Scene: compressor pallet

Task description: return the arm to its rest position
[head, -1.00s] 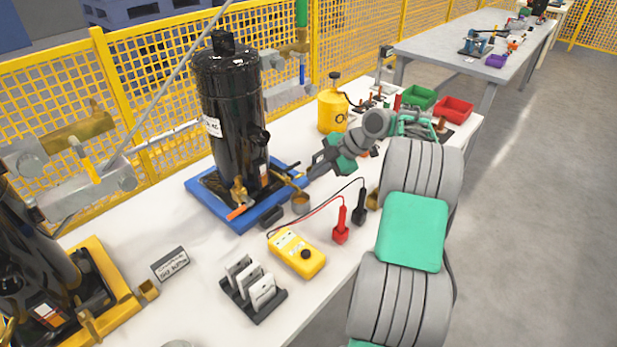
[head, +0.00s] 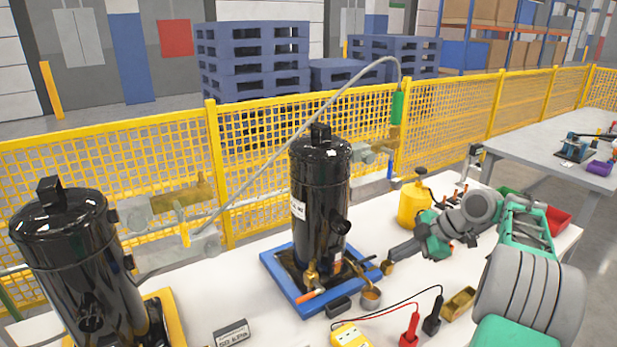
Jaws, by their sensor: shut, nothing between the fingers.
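My arm (head: 480,215), grey and green, reaches in from the right over the white worktable. My gripper (head: 393,257) is shut and empty. It is just right of the black compressor (head: 320,195), near the right corner of the blue pallet (head: 300,297) on which the compressor stands upright. A small brass piece (head: 387,268) shows right by the fingertips; I cannot tell whether they touch it. The arm hides part of the table's right end.
A yellow bottle (head: 413,203) stands behind my wrist. A yellow meter (head: 349,337) with red and black probes (head: 432,315), a brass block (head: 459,304) and a small cup (head: 371,297) lie in front. Another black compressor (head: 75,265) stands left. A yellow mesh fence (head: 270,140) runs behind.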

